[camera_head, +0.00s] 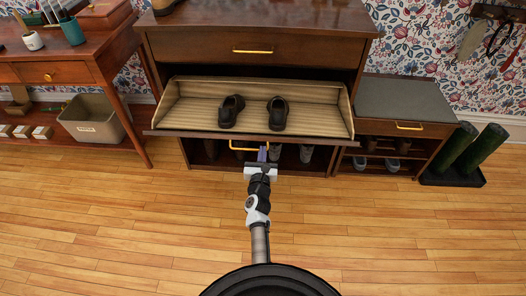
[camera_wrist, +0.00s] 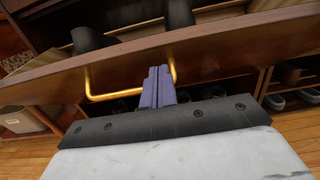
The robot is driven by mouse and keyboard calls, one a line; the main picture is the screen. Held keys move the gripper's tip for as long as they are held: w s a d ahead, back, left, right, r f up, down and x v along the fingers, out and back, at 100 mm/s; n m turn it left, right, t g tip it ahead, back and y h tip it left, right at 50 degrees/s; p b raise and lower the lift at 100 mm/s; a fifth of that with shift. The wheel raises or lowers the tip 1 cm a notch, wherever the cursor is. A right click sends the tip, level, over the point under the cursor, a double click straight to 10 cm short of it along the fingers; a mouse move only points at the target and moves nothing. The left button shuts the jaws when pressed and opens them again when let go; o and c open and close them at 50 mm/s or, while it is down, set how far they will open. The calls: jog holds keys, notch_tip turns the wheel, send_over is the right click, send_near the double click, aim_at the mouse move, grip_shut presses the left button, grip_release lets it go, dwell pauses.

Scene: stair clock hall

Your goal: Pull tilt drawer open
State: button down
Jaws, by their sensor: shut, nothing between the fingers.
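The tilt drawer (camera_head: 190,117) of the dark wood cabinet is tipped out, its ribbed tray showing with a pair of dark shoes in it. Its brass handle (camera_head: 238,147) hangs on the front panel's underside as seen from the head, and shows as a loop in the wrist view (camera_wrist: 110,97). My gripper (camera_head: 263,153) is below the front panel, at the handle's right part. In the wrist view its purple fingers (camera_wrist: 158,85) are together and overlap the loop near its right end. I cannot tell whether they touch the bar.
A closed upper drawer (camera_head: 200,47) with a brass handle is above. A low bench (camera_head: 405,98) with shoe shelves and green boots (camera_head: 480,150) stand to the right. A side table (camera_head: 85,50) with a grey bin (camera_head: 92,120) is at left. The wood floor (camera_head: 130,230) in front is clear.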

aim_at(263, 137)
jog(key=shift+w+r+p, duration=0.3)
jog(key=shift+w+r, duration=0.1)
jog(key=shift+r, duration=0.05)
jog(key=shift+g, duration=0.4)
jog(key=w+r+p, duration=0.1)
jog(key=p, duration=0.2)
jog(key=w+r+p, duration=0.1)
jog(key=r+p, duration=0.1)
jog(key=p, duration=0.1)
jog(key=shift+w+r, duration=0.15)
jog(key=shift+r, duration=0.1)
jog(key=shift+w+r+p, duration=0.65)
jog(key=shift+w+r, duration=0.1)
jog(key=shift+w, duration=0.2)
jog(key=shift+f, duration=0.15)
